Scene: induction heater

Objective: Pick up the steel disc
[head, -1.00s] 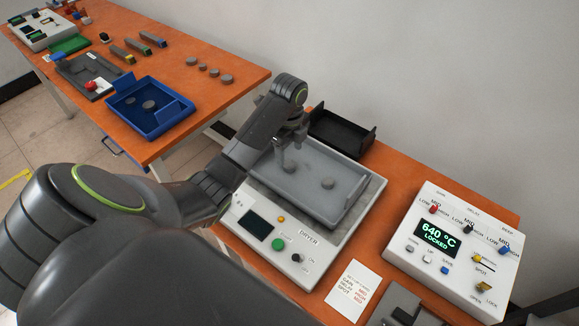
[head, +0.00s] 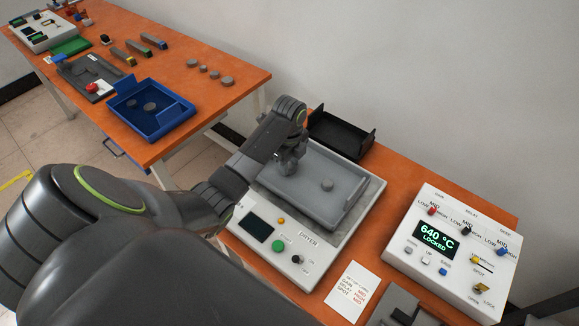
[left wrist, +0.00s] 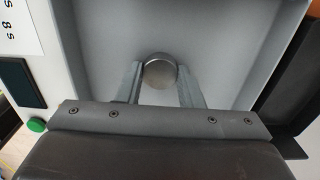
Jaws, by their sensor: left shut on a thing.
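In the left wrist view a round grey steel disc (left wrist: 160,72) sits between the two fingers of my left gripper (left wrist: 158,78), which is shut on it. The grey tray (left wrist: 215,35) is behind and around the disc in that view. In the head view my left gripper (head: 288,167) reaches down into the left part of the grey tray (head: 304,207) on the dryer, and its wrist hides the held disc. I cannot tell whether the held disc touches the tray floor. My right gripper is not in view.
The white dryer (head: 262,252) bears the tray. A black open bin (head: 341,137) stands behind it. A control box (head: 451,250) reading 640 °C LOCKED is at the right. On the other table are a blue tray (head: 176,133) with discs and several loose discs.

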